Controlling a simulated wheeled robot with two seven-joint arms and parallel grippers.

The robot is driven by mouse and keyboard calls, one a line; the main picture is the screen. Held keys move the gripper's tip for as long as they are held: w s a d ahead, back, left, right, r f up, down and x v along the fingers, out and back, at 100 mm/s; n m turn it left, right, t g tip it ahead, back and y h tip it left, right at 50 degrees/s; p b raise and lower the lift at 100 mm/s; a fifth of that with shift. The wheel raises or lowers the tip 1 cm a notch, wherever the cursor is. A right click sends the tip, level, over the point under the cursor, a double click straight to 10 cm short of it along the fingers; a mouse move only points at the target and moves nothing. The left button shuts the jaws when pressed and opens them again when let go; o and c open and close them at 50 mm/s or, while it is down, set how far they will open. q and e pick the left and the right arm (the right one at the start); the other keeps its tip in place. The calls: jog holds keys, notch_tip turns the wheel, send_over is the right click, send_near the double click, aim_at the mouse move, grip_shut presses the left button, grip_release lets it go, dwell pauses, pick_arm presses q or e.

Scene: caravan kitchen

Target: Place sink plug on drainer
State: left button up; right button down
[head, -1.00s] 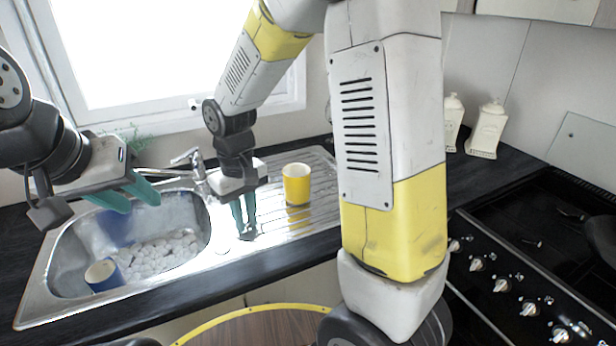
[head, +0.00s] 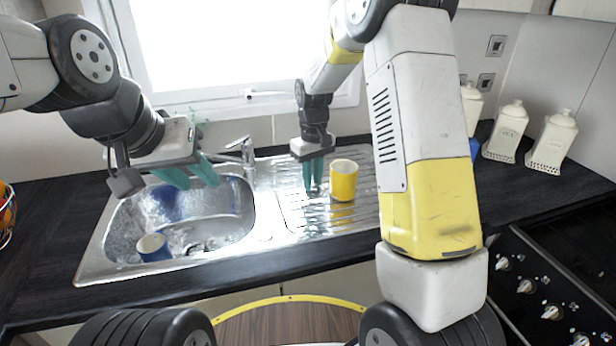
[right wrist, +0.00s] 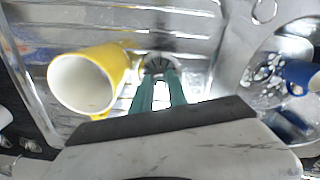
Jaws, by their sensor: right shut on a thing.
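The sink plug (right wrist: 160,66), a small round metallic disc, is at the fingertips of my right gripper (right wrist: 158,92) in the right wrist view. My right gripper (head: 313,188) is shut on it, pointing down over the ribbed drainer (head: 290,210), left of the yellow mug. I cannot tell whether the plug touches the drainer. In the head view the plug is small and mostly hidden by the fingers. My left gripper (head: 193,178) is open and empty above the sink basin (head: 235,200).
A yellow mug (head: 343,182) stands on the drainer, close beside my right gripper. A blue mug (head: 152,247) is in the basin. The tap (head: 240,148) rises behind the sink. White canisters (head: 506,130) stand on the right worktop, near the hob (head: 565,260).

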jog(key=shift+f, duration=1.35)
jog(key=shift+f, duration=0.1)
jog(key=c, duration=1.3)
grip_release()
notch_tip(320, 180, up, 12)
jog(key=s+d+r+m+t+y, duration=0.25)
jog(key=s+d+r, duration=0.25)
jog(key=s+r, duration=0.5)
jog(key=s+d+m+t, duration=0.1)
jog(key=s+m+t, duration=0.1)
jog(key=s, duration=1.3)
jog(key=shift+s+d+m+t, duration=0.3)
jog(key=shift+s+m+t, duration=0.1)
jog(key=shift+t, duration=0.45)
